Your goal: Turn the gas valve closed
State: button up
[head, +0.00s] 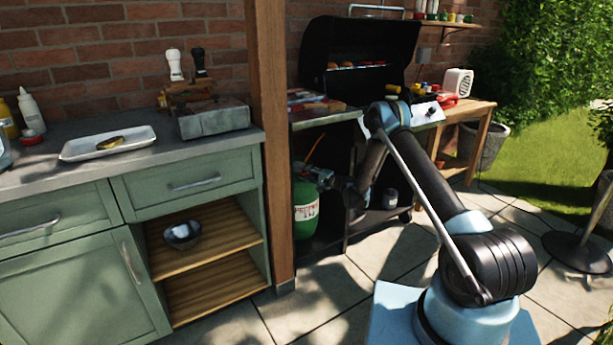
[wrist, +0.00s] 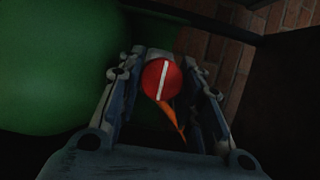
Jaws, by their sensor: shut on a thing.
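The gas valve (wrist: 162,80) is a round red knob with a white stripe, seen in the wrist view. The stripe runs nearly upright in that picture. My gripper (wrist: 164,84) is around the knob, with a finger on each side, shut on it. An orange hose (wrist: 172,115) runs from beside the knob. The green gas bottle (head: 305,208) stands under the grill, left of my gripper (head: 322,177) in the head view. The bottle also fills the left of the wrist view (wrist: 50,70). The knob is too small and covered to make out in the head view.
A wooden post (head: 272,140) stands just left of the bottle. The open black grill (head: 350,60) and its side shelf (head: 325,117) are above it. A green cabinet (head: 75,265) is at the left. Paving (head: 345,290) is clear in front.

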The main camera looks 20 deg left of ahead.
jog(key=shift+w+d, duration=0.15)
jog(key=shift+d, duration=0.05)
jog(key=o, duration=1)
jog(key=shift+f, duration=0.1)
jog(key=shift+o, duration=0.5)
jog(key=shift+a, duration=0.1)
jog(key=v, duration=1.2)
